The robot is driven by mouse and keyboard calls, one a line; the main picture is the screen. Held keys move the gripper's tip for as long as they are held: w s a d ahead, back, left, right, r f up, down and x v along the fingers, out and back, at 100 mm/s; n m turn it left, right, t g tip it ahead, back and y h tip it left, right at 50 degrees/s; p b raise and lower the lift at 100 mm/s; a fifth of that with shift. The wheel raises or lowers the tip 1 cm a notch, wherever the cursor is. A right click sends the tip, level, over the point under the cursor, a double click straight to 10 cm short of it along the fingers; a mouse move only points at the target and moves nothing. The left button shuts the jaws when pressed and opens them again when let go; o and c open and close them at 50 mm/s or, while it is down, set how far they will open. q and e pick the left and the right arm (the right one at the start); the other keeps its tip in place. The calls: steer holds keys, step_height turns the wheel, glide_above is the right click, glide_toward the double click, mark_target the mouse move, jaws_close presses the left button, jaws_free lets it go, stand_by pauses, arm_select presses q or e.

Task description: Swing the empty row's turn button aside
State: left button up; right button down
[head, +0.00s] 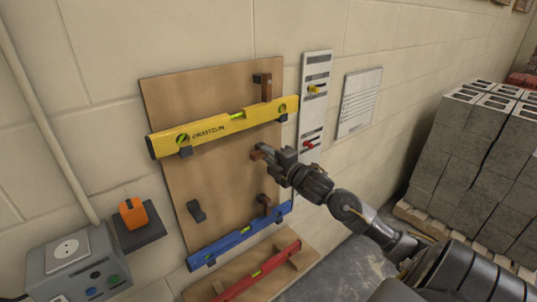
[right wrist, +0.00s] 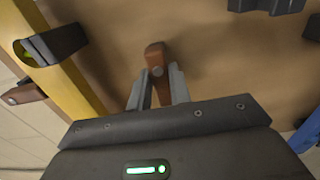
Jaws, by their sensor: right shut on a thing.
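The empty row lies mid-board (head: 228,181) in the head view, between a yellow level (head: 205,132) above and a blue level (head: 238,239) below. Its brown turn button (head: 257,152) is at the row's right end. My right gripper (head: 268,156) is shut on this button. In the right wrist view the button (right wrist: 154,57) stands between the two grey fingers, its rounded end showing past the fingertips. It looks turned sideways, across the direction of the upper row's upright button (head: 265,88). The gripper hides its near part. My left gripper is not in view.
A dark bracket (head: 196,211) sits at the empty row's left. A red level (head: 262,272) lies on a lower board. A grey socket box (head: 72,265) and an orange item (head: 133,213) are at left, a white panel (head: 316,100) and grey blocks (head: 470,150) at right.

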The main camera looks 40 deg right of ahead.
stand_by(0.5)
steer(key=c, duration=1.3)
jaws_free()
steer(key=shift+s, duration=0.1)
steer(key=shift+s+a+b, duration=0.1)
steer(key=shift+s+b, duration=1.7)
steer(key=shift+s, duration=3.55)
